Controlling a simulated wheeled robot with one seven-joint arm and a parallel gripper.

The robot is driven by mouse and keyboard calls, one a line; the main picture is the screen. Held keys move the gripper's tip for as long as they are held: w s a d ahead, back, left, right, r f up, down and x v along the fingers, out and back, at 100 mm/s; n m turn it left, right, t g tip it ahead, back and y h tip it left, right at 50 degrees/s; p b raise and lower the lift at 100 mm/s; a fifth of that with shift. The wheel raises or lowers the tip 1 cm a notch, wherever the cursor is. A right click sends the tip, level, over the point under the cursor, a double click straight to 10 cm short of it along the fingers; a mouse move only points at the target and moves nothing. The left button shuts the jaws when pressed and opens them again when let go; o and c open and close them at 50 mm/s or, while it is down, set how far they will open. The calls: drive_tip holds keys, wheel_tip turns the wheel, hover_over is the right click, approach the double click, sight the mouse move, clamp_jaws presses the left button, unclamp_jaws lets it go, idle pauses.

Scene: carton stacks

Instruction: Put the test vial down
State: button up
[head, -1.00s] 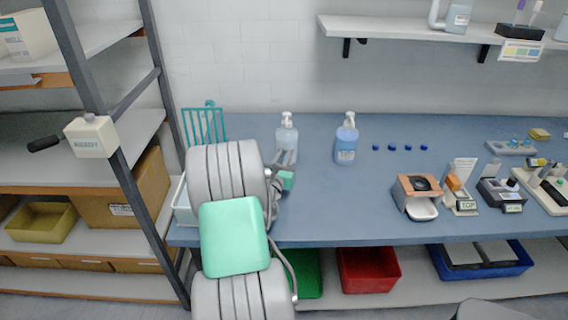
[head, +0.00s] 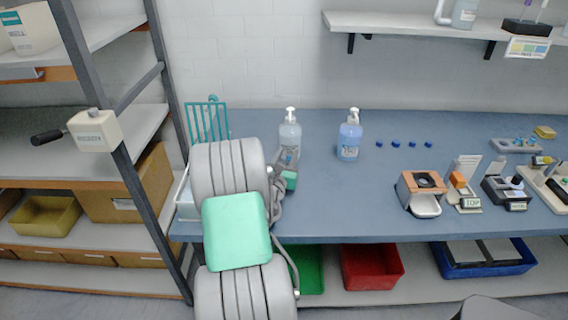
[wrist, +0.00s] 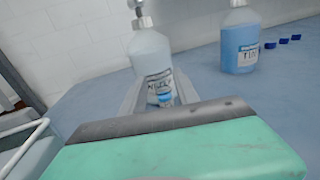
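My gripper (head: 291,165) is low over the left part of the blue bench, just in front of the clear pump bottle (head: 290,133). In the wrist view its two grey fingers (wrist: 156,88) point at that bottle (wrist: 150,55), with a gap between them. The vial is not clearly seen in either view, and the fingertips are partly hidden in the head view.
A blue pump bottle (head: 349,138) stands to the right, with several blue caps (head: 404,144) beyond it. A teal wire rack (head: 207,121) and a white wire basket (head: 184,205) are at the left. The middle of the bench (head: 345,195) is clear.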

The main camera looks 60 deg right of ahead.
drive_tip(key=b+v, duration=0.2)
drive_tip(key=v, duration=0.9)
drive_tip(key=shift+f, duration=0.1)
drive_tip(key=shift+a, duration=0.3)
